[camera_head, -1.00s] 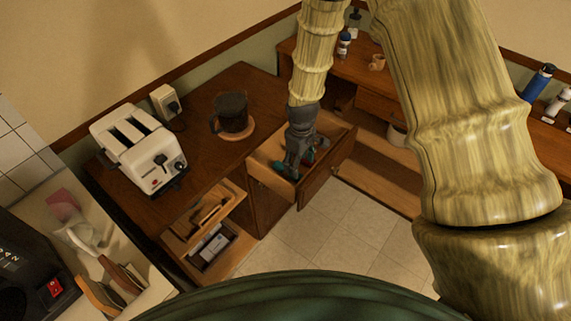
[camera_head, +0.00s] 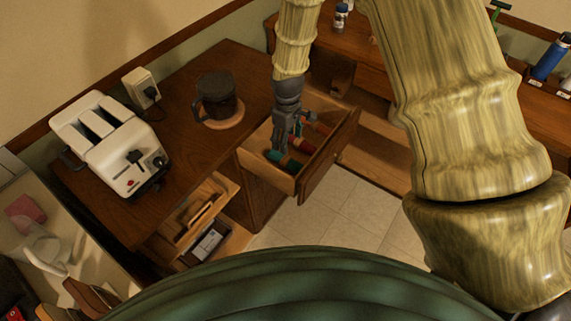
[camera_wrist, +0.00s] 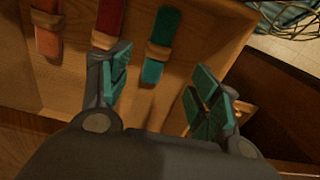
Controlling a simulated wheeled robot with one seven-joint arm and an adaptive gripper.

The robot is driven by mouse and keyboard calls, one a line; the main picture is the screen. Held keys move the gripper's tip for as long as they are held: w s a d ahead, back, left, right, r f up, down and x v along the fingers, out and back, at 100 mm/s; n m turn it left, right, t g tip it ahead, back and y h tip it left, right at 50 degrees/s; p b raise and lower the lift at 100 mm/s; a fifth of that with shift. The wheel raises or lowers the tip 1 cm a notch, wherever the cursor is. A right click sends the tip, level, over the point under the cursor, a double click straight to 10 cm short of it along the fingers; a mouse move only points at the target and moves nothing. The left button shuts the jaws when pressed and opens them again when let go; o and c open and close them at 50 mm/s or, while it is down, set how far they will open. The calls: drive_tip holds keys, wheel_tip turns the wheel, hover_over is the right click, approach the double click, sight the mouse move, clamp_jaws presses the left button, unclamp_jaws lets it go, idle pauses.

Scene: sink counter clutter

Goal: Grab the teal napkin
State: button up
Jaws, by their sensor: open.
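The teal napkin (camera_wrist: 160,45) is rolled, with a tan band around it, and lies in the open drawer (camera_head: 328,148). In the wrist view it shows at upper middle, beyond the gap between my fingers. My gripper (camera_wrist: 161,92) is open and empty, its teal-padded fingers on either side of that gap. In the head view my gripper (camera_head: 284,150) points down into the drawer. There its pads and the rolls are hard to tell apart. I cannot tell its exact height above the drawer floor.
A red roll (camera_wrist: 108,18) and an orange-pink roll (camera_wrist: 46,30) lie left of the teal one, the red roll close to my left finger. The drawer wall is near my right finger. A toaster (camera_head: 112,145) and a dark mug (camera_head: 217,95) stand on the counter.

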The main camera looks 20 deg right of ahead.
drive_tip(key=p, duration=0.2)
hover_over(286, 159)
drive_tip(key=shift+s+f, duration=0.15)
drive_tip(key=shift+f, duration=1.4)
drive_tip(key=shift+s+f, duration=0.1)
drive_tip(key=shift+f, duration=1.45)
drive_tip(key=shift+w+f+p, duration=0.15)
drive_tip(key=shift+f+p, duration=0.65)
drive_tip(key=shift+f, duration=0.45)
drive_tip(key=shift+f+p, duration=0.45)
drive_tip(key=shift+f, duration=0.95)
drive_tip(key=shift+c, duration=0.3)
drive_tip(key=c, duration=1.1)
